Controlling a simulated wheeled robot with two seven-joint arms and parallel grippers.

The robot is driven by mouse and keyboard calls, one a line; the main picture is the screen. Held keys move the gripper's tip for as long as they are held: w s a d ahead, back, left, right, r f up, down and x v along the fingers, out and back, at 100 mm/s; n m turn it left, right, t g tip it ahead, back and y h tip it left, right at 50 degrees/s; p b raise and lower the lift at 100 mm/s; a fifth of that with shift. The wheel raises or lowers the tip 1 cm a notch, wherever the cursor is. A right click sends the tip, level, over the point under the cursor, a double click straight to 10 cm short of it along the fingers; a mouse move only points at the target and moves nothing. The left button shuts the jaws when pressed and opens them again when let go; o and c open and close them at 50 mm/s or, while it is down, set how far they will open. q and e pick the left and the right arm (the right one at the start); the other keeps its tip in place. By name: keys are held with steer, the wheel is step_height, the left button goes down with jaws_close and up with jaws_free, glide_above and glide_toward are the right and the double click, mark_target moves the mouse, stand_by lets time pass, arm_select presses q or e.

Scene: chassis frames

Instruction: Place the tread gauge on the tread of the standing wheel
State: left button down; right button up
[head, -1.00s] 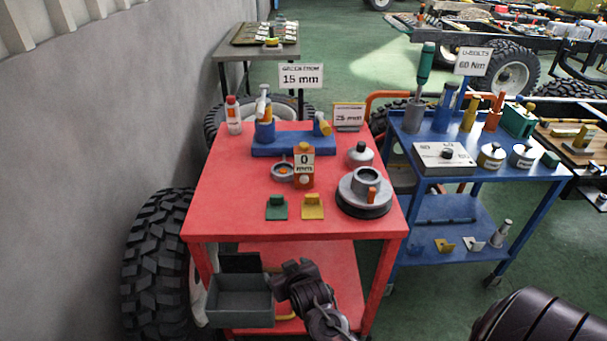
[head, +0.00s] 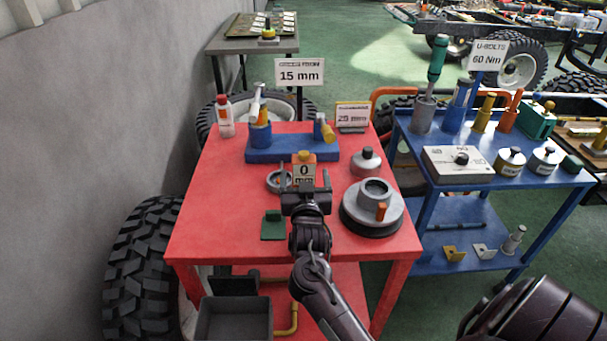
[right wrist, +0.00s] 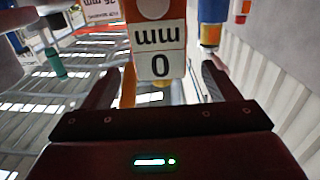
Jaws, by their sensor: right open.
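The tread gauge (head: 304,170), an orange block with a white "0 mm" label and a yellow top, stands upright on the red cart (head: 215,215). My right gripper (head: 306,192) is open just in front of it and hides its lower part. In the right wrist view the gauge (right wrist: 158,40) appears upside down between the two open fingers (right wrist: 168,70); I cannot tell whether they touch it. A standing wheel (head: 145,265) with a chunky black tread is upright at the left, between the wall and the cart. My left gripper is not in view.
A grey round hub part (head: 373,208) is right of the gripper, a green bracket (head: 273,226) left. A blue fixture (head: 290,148), a white bottle (head: 225,115) and a lidded pot (head: 367,160) stand behind. A blue cart (head: 440,190) is at right. The red cart's left side is clear.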

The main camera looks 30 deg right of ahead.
mark_target(304, 170)
steer(key=shift+w+d+r, duration=0.25)
steer(key=shift+w+d, duration=0.15)
steer(key=shift+w, duration=0.25)
steer(key=x, duration=0.2)
steer(key=p+x, duration=0.1)
steer(key=shift+w+d+f, duration=0.15)
steer(key=shift+w+f, duration=0.15)
steer(key=shift+w+d+f, duration=0.1)
steer(key=shift+w+d, duration=0.05)
steer(key=shift+w, duration=0.1)
steer(key=shift+c, duration=0.4)
steer(key=c, duration=0.7)
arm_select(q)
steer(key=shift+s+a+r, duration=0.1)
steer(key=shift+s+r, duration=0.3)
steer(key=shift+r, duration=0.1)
arm_select(e)
steer(key=c, duration=0.5)
steer(key=shift+c, duration=0.2)
